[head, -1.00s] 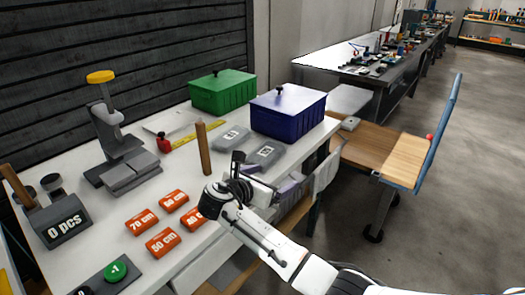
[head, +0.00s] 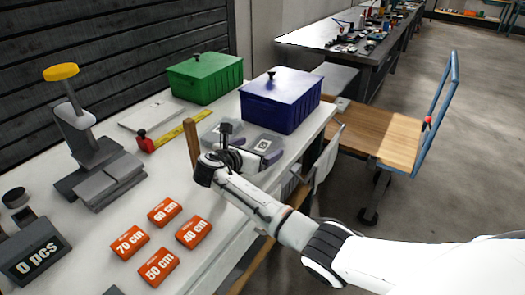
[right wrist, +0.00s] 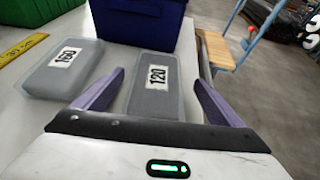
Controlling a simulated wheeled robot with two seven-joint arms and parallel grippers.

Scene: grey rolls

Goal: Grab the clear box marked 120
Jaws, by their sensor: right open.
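The clear box marked 120 (right wrist: 152,100) lies flat on the white table in the right wrist view, its label facing up. It also shows in the head view (head: 263,145), partly hidden by my right gripper. My right gripper (right wrist: 158,78) is open, with its purple fingers on either side of the near part of the box; I cannot tell whether they touch it. The gripper also shows in the head view (head: 257,160) at the table's right edge. My left gripper is not in view.
A second clear box (right wrist: 62,70) with another number lies just left. A blue lidded bin (head: 281,100) stands right behind, with a green bin (head: 204,78) beside it. A wooden stick (head: 193,145) stands upright left of my gripper. Orange distance blocks (head: 159,267) lie in front.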

